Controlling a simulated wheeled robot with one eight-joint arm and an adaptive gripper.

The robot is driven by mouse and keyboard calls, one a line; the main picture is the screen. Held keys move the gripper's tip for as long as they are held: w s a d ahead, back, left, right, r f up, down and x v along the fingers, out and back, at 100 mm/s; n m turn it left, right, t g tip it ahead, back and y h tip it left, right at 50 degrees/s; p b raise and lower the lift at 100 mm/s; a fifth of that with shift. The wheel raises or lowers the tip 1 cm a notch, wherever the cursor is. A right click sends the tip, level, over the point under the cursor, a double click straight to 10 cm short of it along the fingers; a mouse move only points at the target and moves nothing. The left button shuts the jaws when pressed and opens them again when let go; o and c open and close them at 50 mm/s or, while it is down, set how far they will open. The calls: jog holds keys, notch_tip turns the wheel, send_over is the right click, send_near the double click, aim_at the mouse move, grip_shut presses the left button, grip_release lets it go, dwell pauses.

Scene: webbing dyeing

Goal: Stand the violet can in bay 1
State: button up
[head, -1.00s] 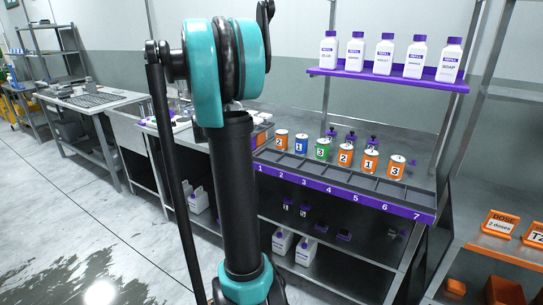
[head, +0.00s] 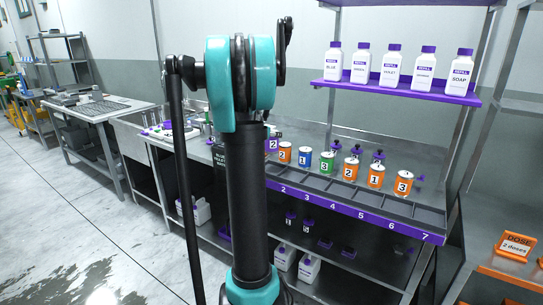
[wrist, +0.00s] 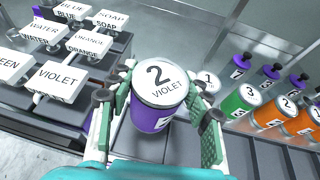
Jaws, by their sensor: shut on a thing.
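The violet can (wrist: 158,100) has a white lid marked 2 and VIOLET. In the wrist view it sits between the fingers of my gripper (wrist: 157,107), which are shut on its sides. In the head view a bit of the violet can (head: 271,145) shows just right of my arm; my gripper is mostly hidden there. The bay rack (head: 358,213) has a purple front strip; numbers 2 to 7 show, and bay 1 is hidden behind my arm.
Orange, blue and green cans (head: 327,163) stand in a row behind the bays. In the wrist view, white labelled blocks (wrist: 65,79) are at left, one reading VIOLET. White refill bottles (head: 391,65) stand on a purple shelf (head: 398,88) above. The visible bays look empty.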

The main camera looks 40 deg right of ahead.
notch_tip(320, 180, down, 9)
jog(key=shift+f, duration=0.2)
dwell(0.3)
jog(key=shift+f, duration=0.15)
jog(key=o, duration=1.5)
jog(key=shift+c, duration=0.2)
jog(key=shift+a+r, duration=0.2)
jog(key=shift+r, duration=0.05)
jog(key=v, duration=1.2)
jog(key=s+a+f+m+y, duration=0.4)
jog(key=s+a+m, duration=0.3)
jog(key=a, duration=0.4)
jog(key=s+a+f+m+g+y, duration=0.1)
jog(key=s+a+f+m+y, duration=0.3)
jog(key=s+a+f+m, duration=0.3)
jog(key=s+a+f+m+g+y, duration=0.1)
jog(key=s+a+f+m+y, duration=0.2)
jog(key=a, duration=1.2)
jog(key=s+f+m, duration=0.3)
jog(key=s+m, duration=0.3)
jog(key=shift+a+m+y, duration=0.15)
jog(key=shift+m+y, duration=0.25)
